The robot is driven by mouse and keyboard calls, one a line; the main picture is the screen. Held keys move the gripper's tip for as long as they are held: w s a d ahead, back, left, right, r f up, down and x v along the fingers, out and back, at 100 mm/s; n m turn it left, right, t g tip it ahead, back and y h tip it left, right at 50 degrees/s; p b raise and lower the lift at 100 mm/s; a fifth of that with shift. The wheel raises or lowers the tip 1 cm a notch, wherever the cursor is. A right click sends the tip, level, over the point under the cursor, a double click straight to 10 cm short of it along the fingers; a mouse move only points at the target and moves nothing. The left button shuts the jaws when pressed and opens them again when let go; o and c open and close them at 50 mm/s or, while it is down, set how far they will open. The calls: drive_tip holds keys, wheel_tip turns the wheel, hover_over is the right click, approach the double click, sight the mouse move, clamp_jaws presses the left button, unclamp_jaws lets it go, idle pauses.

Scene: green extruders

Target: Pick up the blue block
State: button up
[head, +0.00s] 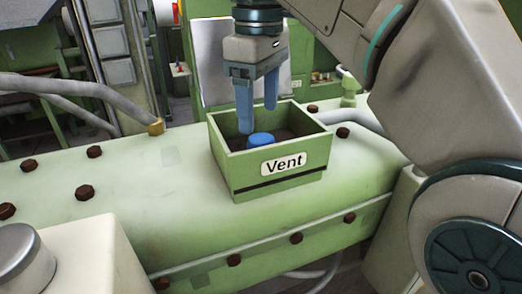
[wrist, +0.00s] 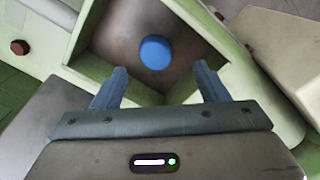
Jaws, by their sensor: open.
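The blue block (head: 261,140) looks like a short round piece inside the green box labelled "Vent" (head: 250,181). In the head view its lower part is hidden by the box's front wall. In the wrist view the blue block (wrist: 156,52) lies on the box floor, beyond and between my fingers. My gripper (head: 257,120) points down over the box, with its fingers apart and nothing between them. In the wrist view my gripper (wrist: 160,80) shows both blue fingers spread. The block appears apart from both fingers.
The box stands on a pale green machine housing (head: 130,200) with several rusty bolts. A grey pipe (head: 70,87) runs at the left, and a grey round knob (head: 25,255) is at the lower left.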

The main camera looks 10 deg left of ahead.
sight(261, 137)
drive_tip(key=shift+w+f, duration=0.15)
drive_tip(key=shift+f, duration=1.5)
drive_tip(key=shift+w+f, duration=0.15)
drive_tip(key=shift+f, duration=1.45)
drive_tip(key=shift+c, duration=0.2)
drive_tip(key=c, duration=1)
